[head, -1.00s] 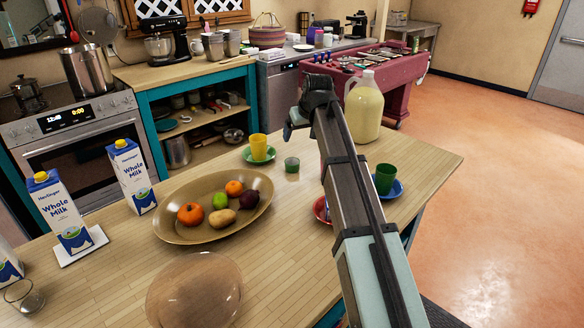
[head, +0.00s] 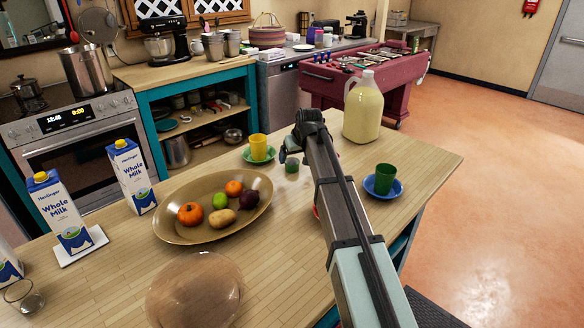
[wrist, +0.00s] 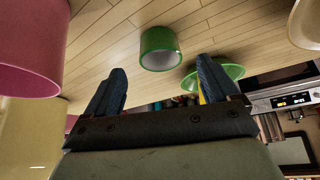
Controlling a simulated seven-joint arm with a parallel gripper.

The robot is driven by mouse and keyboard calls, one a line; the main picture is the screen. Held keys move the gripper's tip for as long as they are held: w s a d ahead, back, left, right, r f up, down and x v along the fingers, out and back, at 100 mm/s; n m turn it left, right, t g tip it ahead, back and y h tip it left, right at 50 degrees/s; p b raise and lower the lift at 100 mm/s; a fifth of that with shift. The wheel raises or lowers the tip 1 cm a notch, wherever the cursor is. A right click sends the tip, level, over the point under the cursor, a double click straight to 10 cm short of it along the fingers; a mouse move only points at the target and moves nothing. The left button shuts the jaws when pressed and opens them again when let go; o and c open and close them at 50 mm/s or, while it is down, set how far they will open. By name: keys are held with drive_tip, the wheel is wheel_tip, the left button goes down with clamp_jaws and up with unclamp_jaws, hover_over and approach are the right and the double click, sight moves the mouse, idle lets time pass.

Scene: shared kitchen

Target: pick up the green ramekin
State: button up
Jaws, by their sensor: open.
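The green ramekin (head: 292,168) is a small cup standing on the wooden counter, in front of the green saucer (head: 260,157) with the yellow cup (head: 258,143). The ramekin also shows in the wrist view (wrist: 160,48), beyond my fingertips and roughly centred between them. My gripper (head: 287,153) is just above and behind the ramekin in the head view. Its two fingers (wrist: 160,80) are spread in the wrist view, with nothing between them. I see no contact with the ramekin.
A tan platter of produce (head: 168,228) lies left of the ramekin. A milk jug (head: 363,108) and a green cup (head: 385,177) on a blue saucer (head: 371,190) stand to the right. A pink cup (wrist: 30,45) is close at the wrist view's left. My arm hides part of the counter.

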sight(292, 162)
drive_tip(key=shift+x, duration=2.65)
drive_tip(key=shift+r, duration=0.1)
drive_tip(key=shift+c, duration=0.4)
drive_tip(key=c, duration=1.1)
